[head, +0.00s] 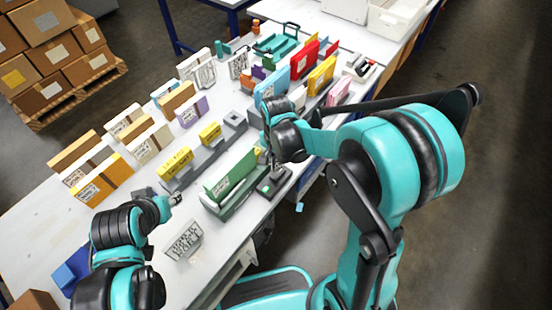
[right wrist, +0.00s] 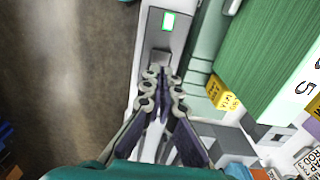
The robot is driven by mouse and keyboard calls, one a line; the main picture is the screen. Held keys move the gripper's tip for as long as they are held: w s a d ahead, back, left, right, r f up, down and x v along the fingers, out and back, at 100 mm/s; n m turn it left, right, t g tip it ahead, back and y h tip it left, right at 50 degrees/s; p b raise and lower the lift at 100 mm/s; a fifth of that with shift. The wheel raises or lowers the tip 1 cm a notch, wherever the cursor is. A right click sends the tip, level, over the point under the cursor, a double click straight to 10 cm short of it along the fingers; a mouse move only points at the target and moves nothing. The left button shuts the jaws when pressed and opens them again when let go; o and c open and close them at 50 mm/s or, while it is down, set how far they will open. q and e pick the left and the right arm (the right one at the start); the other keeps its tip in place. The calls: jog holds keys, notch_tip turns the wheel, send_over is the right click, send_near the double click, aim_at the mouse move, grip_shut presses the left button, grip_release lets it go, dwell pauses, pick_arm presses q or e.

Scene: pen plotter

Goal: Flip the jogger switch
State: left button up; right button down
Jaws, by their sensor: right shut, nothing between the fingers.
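A grey switch box with a lit green panel (right wrist: 168,21) sits at the table edge beside a green jogger tray (right wrist: 203,62). The box also shows in the head view (head: 273,182). The tray holds a green paper block (right wrist: 265,55). My right gripper (right wrist: 163,76) is shut and empty, with its fingertips over the near end of the switch box; I cannot tell whether they touch it. The fingertips hide part of this end, and the switch lever is not clear. My left gripper (head: 176,199) is above the table at the left, its fingers too small to read.
Grey stands with yellow blocks (head: 210,132) are left of the jogger. Coloured book blocks (head: 275,83) stand behind. Open floor (right wrist: 60,80) lies beyond the table edge.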

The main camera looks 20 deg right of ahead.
aim_at(276, 176)
jog(key=shift+f+b, duration=0.5)
jog(key=shift+f, duration=1.1)
